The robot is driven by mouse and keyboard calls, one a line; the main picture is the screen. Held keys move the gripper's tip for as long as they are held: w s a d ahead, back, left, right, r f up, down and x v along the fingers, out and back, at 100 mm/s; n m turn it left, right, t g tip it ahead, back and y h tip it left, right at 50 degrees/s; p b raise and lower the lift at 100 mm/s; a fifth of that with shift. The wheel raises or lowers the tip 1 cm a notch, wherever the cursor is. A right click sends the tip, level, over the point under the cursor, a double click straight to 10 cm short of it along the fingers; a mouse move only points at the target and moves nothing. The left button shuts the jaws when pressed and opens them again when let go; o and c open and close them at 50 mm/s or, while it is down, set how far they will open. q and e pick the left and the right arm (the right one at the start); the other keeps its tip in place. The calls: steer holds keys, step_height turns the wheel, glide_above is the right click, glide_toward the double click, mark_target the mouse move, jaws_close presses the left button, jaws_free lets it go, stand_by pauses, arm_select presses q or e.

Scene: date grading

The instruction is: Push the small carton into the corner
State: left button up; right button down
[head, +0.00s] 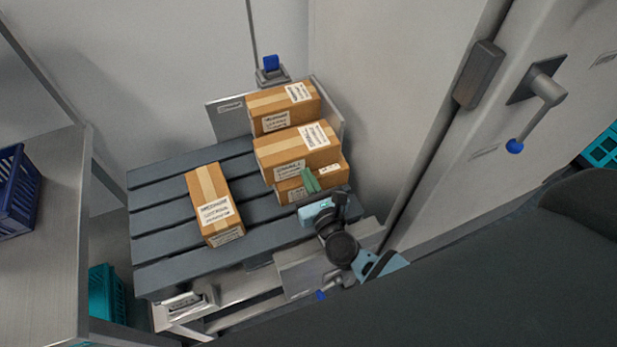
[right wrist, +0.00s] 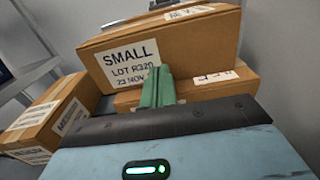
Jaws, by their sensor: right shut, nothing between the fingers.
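A brown carton with a label reading "SMALL" (right wrist: 185,50) fills the upper right wrist view; it seems to be the middle carton (head: 290,151) in the head view. A lower carton (right wrist: 215,90) shows below it, in the head view at the front right (head: 331,178). Whether one rests on the other I cannot tell. My right gripper (head: 309,179) is shut and empty, its green fingers (right wrist: 158,80) upright before these two cartons. Contact is unclear. My left gripper is not in view.
The cartons stand on a grey slatted platform (head: 158,222) by the wall corner. Another carton (head: 282,101) is at the back, and one (head: 208,190) lies apart on the left. Bare slats lie around it. A door with a handle (head: 541,88) is on the right.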

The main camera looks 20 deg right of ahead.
mark_target(302, 167)
steer(key=w+b, duration=0.1)
steer(key=w, duration=0.2)
steer(key=shift+w+f, duration=0.1)
steer(key=shift+w, duration=0.3)
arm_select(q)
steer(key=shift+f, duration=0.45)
arm_select(e)
steer(key=shift+a, duration=0.1)
